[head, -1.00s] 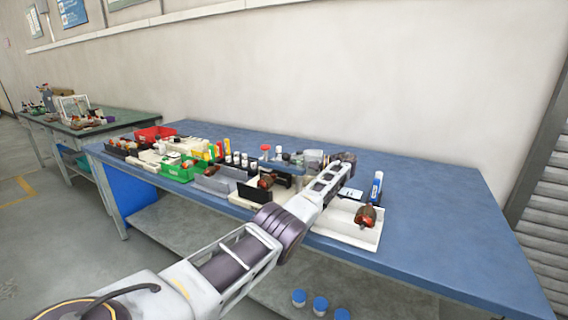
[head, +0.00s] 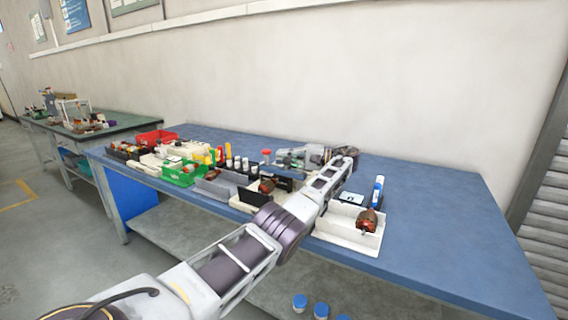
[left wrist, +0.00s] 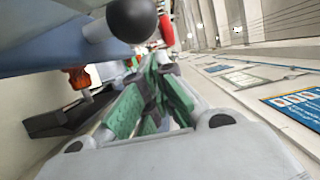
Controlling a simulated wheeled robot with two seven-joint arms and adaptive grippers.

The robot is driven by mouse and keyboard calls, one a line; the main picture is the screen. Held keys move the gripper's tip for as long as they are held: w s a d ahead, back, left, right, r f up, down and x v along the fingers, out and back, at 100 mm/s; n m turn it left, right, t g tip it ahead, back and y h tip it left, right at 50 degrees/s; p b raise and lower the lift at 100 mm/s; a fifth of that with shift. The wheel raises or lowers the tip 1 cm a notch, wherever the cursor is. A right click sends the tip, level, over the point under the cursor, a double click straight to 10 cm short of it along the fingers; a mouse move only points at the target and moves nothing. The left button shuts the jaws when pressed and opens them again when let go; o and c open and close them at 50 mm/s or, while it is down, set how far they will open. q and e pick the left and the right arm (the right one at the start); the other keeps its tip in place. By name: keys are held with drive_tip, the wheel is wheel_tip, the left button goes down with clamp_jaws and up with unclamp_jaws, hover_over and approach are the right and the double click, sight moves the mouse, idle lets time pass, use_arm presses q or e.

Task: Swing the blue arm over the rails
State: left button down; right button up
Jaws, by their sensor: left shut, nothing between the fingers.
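The blue arm (left wrist: 45,35) fills the upper left of the left wrist view, with a round black knob (left wrist: 132,18) at its end. In the head view the arm is hard to pick out among my gripper and the parts around it. My left gripper (head: 281,154) is above the middle of the bench, fingers pointing left in the head view. In the left wrist view its green-padded fingers (left wrist: 160,75) are shut and empty, just beside and below the knob; I cannot tell if they touch it. The rails cannot be made out. My right gripper is not in view.
A copper-wound armature (head: 267,185) sits near a black plate left of my forearm. A white tray (head: 335,236) at the right holds another armature (head: 367,221). Green (head: 182,179) and red bins (head: 157,136) stand left. The bench's right end is clear.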

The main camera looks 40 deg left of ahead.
use_arm(q)
wheel_tip(320, 180, up, 6)
idle(0.4)
drive_tip(key=shift+r, duration=0.15)
idle(0.4)
